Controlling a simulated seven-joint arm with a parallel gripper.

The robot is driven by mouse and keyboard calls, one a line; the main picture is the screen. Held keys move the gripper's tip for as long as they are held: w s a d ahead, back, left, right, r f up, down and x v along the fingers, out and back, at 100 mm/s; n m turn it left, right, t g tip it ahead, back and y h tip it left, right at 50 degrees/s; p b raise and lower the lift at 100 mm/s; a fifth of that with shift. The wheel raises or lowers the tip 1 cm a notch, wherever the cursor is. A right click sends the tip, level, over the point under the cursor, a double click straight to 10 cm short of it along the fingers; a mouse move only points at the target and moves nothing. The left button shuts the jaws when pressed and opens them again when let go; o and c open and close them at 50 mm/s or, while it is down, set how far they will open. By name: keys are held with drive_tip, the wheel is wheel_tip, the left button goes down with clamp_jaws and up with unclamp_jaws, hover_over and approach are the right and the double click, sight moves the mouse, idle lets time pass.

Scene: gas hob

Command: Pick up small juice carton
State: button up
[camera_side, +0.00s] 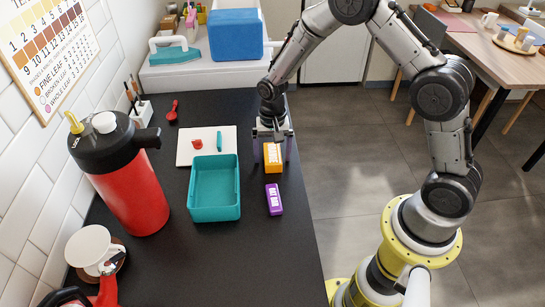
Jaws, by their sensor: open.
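An orange carton (272,162) with a white label is on the dark counter, right of the teal box. A smaller purple box (274,200) with white lettering lies just in front of it. I cannot tell from the lettering which of the two is the small juice carton. My gripper (272,153) is open and points down at the orange carton, with one finger at its left and one at its right. The gripper hides the carton's far end. I cannot tell whether the fingers touch it.
An open teal box (214,213) stands close on the left. Behind it is a white board (194,156) with small red and teal items. The counter's right edge is close to both cartons.

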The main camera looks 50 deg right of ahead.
drive_tip(key=shift+c, duration=0.3)
clamp_jaws()
drive_tip(key=shift+r, duration=0.15)
